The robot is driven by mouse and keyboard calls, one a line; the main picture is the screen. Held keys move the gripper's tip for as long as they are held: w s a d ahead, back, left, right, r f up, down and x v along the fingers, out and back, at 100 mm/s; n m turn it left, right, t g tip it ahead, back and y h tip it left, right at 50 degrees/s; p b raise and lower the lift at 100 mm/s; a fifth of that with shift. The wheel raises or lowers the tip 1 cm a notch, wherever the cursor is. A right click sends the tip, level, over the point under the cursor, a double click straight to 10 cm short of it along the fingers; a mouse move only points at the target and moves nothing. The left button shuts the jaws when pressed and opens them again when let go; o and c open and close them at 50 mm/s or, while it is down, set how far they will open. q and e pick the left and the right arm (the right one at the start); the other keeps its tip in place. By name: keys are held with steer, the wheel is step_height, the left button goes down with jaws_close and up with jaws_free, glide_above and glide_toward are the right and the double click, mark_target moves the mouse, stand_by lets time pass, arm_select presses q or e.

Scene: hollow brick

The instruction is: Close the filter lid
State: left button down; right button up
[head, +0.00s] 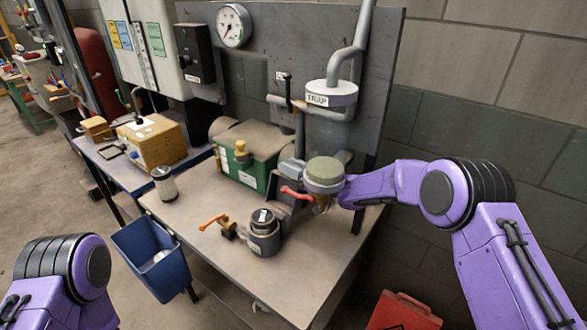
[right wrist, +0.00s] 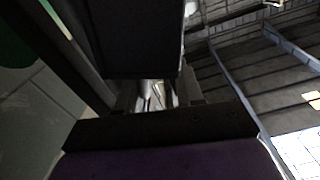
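A grey cylindrical pot (head: 263,240) with a dark top and a pale label stands near the front of the bench, beside a valve with an orange handle (head: 213,222). A round drum-like part with a dull green top (head: 325,168) stands further back. I cannot tell for sure which part is the filter lid. My right arm reaches in behind the round part, and my right gripper (head: 290,183) shows as dark and grey pieces just left of it, near a red lever (head: 297,193). Its fingertips are unclear in both views. My left gripper is out of view.
A white cartridge with dark ends (head: 165,184) stands on the bench's left. A blue bin (head: 153,258) hangs at the left edge. The front right of the bench is clear.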

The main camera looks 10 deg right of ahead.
steer(key=shift+r, duration=0.1)
steer(key=shift+w+d+f, duration=0.3)
steer(key=shift+w+d+f+b, duration=0.25)
steer(key=shift+d+b, duration=0.1)
steer(key=shift+d, duration=0.05)
steer(key=b+v, duration=0.3)
steer(key=v, duration=0.7)
steer(key=s+d+f+m+h+p, duration=0.1)
steer(key=s+f+m+h, duration=0.1)
steer(key=s+f+m, duration=0.1)
steer(key=s+d+f+m+h+p, duration=0.1)
steer(key=s+f+m+h+p, duration=0.1)
steer(key=f, duration=0.4)
steer(key=s+d+f+m+t+h+p, duration=0.1)
steer(key=s+f+m+h, duration=0.2)
steer(key=s+f+m, duration=0.1)
steer(key=shift+s+d+f+p, duration=0.15)
steer(key=shift+s+d+p, duration=0.05)
steer(key=shift+s+p, duration=0.15)
steer(key=s+d+f+m+g+h, duration=0.1)
steer(key=s+f+g+h, duration=0.1)
steer(key=s+f, duration=0.3)
steer(key=s+d+f+m+g+h+p, duration=0.1)
steer(key=s+f+m+g+h, duration=0.1)
steer(key=s+f, duration=0.3)
steer(key=s, duration=0.3)
steer(key=shift+s+d+m+h, duration=0.25)
steer(key=shift+d+m+h, duration=0.05)
steer(key=shift+h, duration=0.1)
